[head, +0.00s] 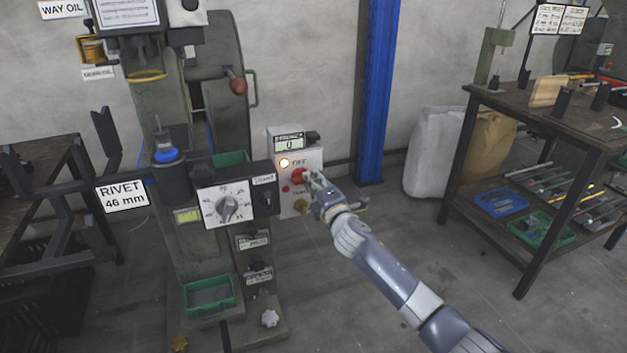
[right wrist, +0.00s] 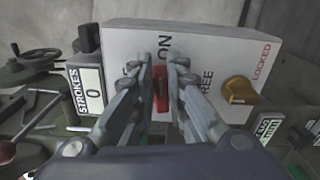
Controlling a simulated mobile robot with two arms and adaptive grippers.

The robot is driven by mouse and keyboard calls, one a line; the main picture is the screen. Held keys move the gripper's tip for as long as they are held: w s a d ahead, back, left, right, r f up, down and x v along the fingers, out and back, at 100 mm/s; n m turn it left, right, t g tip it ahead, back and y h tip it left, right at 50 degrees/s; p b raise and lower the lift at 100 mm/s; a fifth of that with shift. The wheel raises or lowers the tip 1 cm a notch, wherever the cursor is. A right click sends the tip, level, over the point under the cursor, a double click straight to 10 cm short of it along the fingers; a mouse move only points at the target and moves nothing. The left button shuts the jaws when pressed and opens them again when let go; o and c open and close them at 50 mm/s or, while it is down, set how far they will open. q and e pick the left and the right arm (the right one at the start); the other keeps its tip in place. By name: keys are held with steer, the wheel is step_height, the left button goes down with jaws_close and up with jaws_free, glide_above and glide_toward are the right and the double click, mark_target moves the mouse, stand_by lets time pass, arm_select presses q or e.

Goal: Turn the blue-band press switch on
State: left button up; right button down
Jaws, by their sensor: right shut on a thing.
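The green press (head: 170,90) with a blue band (head: 167,155) stands at left centre in the head view. Its pale control box (head: 287,148) carries a red switch (head: 297,176), a lit lamp (head: 284,163) and a counter reading 0. My right gripper (head: 311,179) reaches the box from the lower right. In the right wrist view my right gripper (right wrist: 164,75) is shut on the red switch (right wrist: 160,90), with a finger on each side. The word ON shows beyond the fingertips; the fingers partly cover other lettering. I cannot tell the switch's exact setting. My left gripper is out of view.
A yellow knob (right wrist: 240,90) marked FREE and LOCKED sits beside the switch. A dial panel (head: 228,205) stands left of the box. A blue post (head: 374,90) and white sack (head: 432,150) are behind. A workbench (head: 560,120) is at right; floor between is clear.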

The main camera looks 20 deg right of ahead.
steer(key=shift+f+m, duration=0.15)
steer(key=shift+m, duration=0.65)
steer(key=c, duration=1.6)
jaws_free()
steer(key=s, duration=1.2)
steer(key=shift+d, duration=0.25)
